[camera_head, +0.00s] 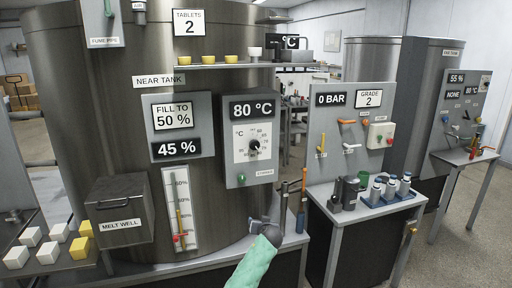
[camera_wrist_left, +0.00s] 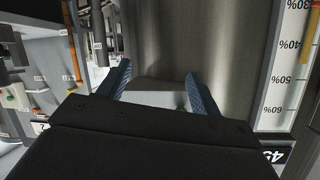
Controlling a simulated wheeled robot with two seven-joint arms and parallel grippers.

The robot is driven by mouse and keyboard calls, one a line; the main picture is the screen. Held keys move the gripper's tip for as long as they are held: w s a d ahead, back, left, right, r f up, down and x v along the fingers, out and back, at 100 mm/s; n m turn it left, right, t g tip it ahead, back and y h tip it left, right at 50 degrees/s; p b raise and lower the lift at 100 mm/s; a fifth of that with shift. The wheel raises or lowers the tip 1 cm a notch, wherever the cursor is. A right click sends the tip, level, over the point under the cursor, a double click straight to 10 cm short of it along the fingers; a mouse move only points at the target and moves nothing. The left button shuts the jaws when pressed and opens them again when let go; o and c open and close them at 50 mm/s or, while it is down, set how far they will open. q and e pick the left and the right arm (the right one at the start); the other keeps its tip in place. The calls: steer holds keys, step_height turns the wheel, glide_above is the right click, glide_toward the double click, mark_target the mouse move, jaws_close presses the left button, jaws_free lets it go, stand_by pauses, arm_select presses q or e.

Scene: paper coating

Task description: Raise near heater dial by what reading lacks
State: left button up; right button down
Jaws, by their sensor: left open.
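The near heater dial (camera_head: 254,147) is a dark round knob on a scaled white face, on the grey heater box (camera_head: 235,179) fixed to the near tank (camera_head: 85,60). Its display (camera_head: 254,109) reads 80 °C. Left of it, a sign (camera_head: 173,115) says FILL TO 50 % and the level display (camera_head: 177,149) reads 45 %. My left arm shows a green sleeve in the head view, below the heater box. In the left wrist view the left gripper (camera_wrist_left: 160,88) is open and empty. The heater box's grey underside (camera_wrist_left: 150,90) shows beyond its blue fingers; the dial is hidden there.
A level gauge (camera_head: 180,213) stands left of the arm. Upright handles (camera_head: 303,190) stand to the right. Farther right are a valve panel (camera_head: 330,125) and a blue tray (camera_head: 365,198) of bottles. The melt well (camera_head: 119,208) is at left.

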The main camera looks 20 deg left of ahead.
arm_select(q)
steer(key=w+r+n+t+y, duration=0.1)
steer(key=w+r, duration=0.1)
steer(key=r, duration=0.5)
steer(key=w+r, duration=0.3)
steer(key=r, duration=0.3)
steer(key=n+t+y, duration=0.2)
steer(key=y, duration=0.1)
glide_toward(255, 145)
steer(key=x, duration=0.3)
steer(key=p+x, duration=0.3)
steer(key=x, duration=0.2)
steer(key=shift+w+r, duration=0.15)
steer(key=shift+w+a+p, duration=0.4)
steer(key=shift+w, duration=0.1)
arm_select(e)
steer(key=s+d+f, duration=0.3)
steer(key=d+f, duration=0.1)
steer(key=f, duration=0.2)
steer(key=shift+s+f+t, duration=0.15)
steer(key=shift+s+t, duration=0.15)
steer(key=shift+s, duration=0.1)
steer(key=shift+d, duration=0.1)
arm_select(q)
steer(key=c, duration=0.9)
steer(key=shift+f, duration=0.2)
steer(key=shift+c, duration=0.5)
arm_select(e)
steer(key=shift+w+d+f, duration=0.1)
steer(key=shift+w+d, duration=0.05)
